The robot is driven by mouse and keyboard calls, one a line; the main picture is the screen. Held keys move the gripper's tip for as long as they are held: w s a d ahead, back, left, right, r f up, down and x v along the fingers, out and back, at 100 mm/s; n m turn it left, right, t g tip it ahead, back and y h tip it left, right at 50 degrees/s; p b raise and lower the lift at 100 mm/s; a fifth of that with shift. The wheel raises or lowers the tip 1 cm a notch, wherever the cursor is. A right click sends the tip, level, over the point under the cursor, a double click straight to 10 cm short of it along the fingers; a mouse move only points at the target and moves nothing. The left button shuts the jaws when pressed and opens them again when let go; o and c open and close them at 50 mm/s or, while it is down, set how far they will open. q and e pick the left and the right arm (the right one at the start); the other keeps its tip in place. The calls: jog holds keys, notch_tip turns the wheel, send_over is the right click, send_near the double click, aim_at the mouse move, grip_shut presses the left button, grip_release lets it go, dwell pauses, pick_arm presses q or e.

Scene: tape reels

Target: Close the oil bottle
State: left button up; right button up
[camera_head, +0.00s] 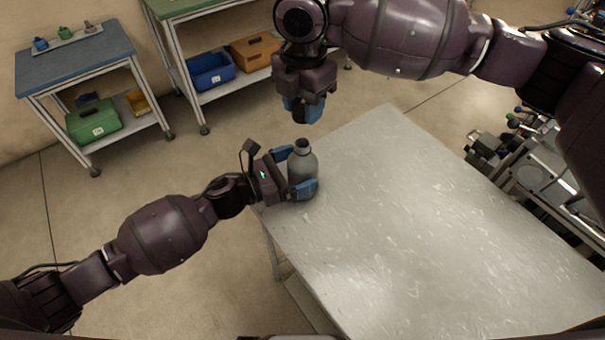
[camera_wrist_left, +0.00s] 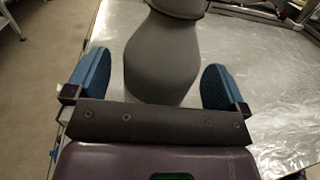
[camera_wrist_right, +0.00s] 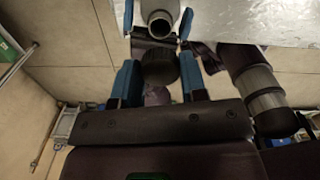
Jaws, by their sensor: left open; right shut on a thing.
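The grey oil bottle (camera_head: 304,172) stands upright near the table's far left corner. Its open mouth (camera_wrist_right: 161,24) shows in the right wrist view. My left gripper (camera_head: 294,171) is open, with its blue fingers on either side of the bottle's body. The left wrist view shows the bottle (camera_wrist_left: 162,65) between the fingers with a gap on each side. My right gripper (camera_head: 303,108) is above the bottle, apart from it. It is shut on a black cap (camera_wrist_right: 160,68), which shows between its blue fingers in the right wrist view.
The grey metal table (camera_head: 420,230) is otherwise bare. A blue-topped cart (camera_head: 75,60) with a green box (camera_head: 93,120) stands at the back left. A shelf with a blue bin (camera_head: 210,71) and an orange bin (camera_head: 255,50) is behind. Machinery (camera_head: 515,165) stands at the right.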

aim_at(303, 143)
pick_arm(q)
jog(key=shift+w+d, duration=0.3)
jog(key=shift+d, duration=0.3)
jog(key=c, duration=1.4)
jog(key=shift+o, duration=0.2)
pick_arm(e)
jog(key=shift+f, duration=2.5)
jog(key=shift+f, duration=0.1)
jog(key=shift+f, duration=0.8)
jog(key=shift+f, duration=0.55)
